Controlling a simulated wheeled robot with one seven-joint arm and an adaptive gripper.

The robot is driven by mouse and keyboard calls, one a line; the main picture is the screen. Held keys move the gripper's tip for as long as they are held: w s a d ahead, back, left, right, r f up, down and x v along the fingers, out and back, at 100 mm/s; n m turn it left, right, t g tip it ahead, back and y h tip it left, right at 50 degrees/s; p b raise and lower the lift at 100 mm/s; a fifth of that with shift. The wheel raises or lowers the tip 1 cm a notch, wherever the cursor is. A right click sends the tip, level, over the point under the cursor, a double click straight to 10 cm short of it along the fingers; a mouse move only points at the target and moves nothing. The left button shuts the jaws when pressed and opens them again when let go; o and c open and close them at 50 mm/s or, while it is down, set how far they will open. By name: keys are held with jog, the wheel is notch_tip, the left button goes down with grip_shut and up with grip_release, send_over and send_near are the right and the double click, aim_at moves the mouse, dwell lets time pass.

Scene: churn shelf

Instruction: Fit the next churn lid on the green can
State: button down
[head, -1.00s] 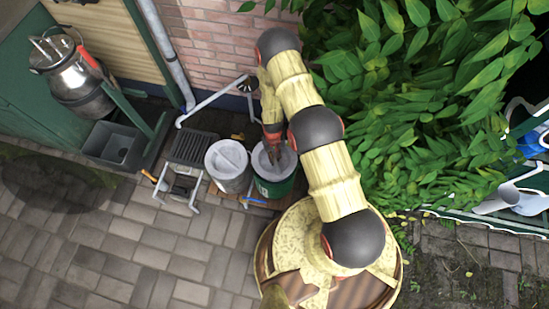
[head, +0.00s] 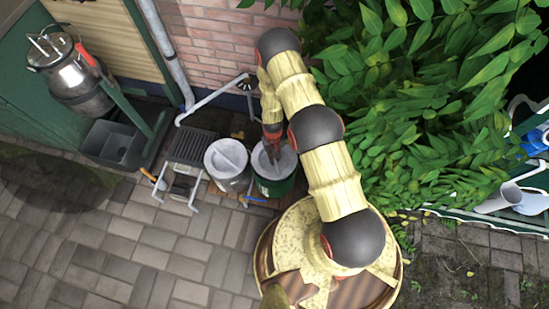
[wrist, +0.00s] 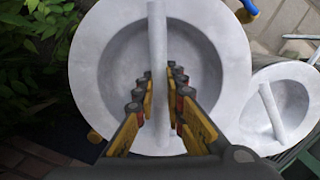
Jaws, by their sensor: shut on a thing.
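The green can (head: 275,188) stands at the house wall, right of a grey can (head: 232,184). A pale grey round lid (head: 286,165) is at the green can's mouth, level as far as I can see. In the wrist view this lid (wrist: 105,60) fills the middle, with a raised bar handle (wrist: 157,45) across it. My gripper (wrist: 161,85) is shut on that handle, one finger on each side. In the head view my gripper (head: 273,147) points down over the can. I cannot tell whether the lid rests on the rim or hangs just above it.
The grey can has a similar lid (head: 219,155) on top. Left of it stand a slatted rack (head: 192,147), a grey basin (head: 112,143) and a metal churn (head: 75,85). Leafy bushes (head: 410,120) crowd the right side. The paving in front is free.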

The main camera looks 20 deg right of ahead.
jog(key=shift+f+b, duration=1.8)
jog(key=shift+f, duration=1.05)
dwell(0.9)
jog(key=c, duration=1.8)
grip_release()
jog(key=shift+s, duration=0.1)
jog(key=shift+r, duration=0.1)
jog(key=r, duration=0.4)
jog(key=w+r, duration=0.1)
jog(key=r, duration=0.6)
jog(key=shift+w+d+r, duration=0.1)
jog(key=shift+w+r, duration=0.2)
jog(key=shift+r, duration=0.05)
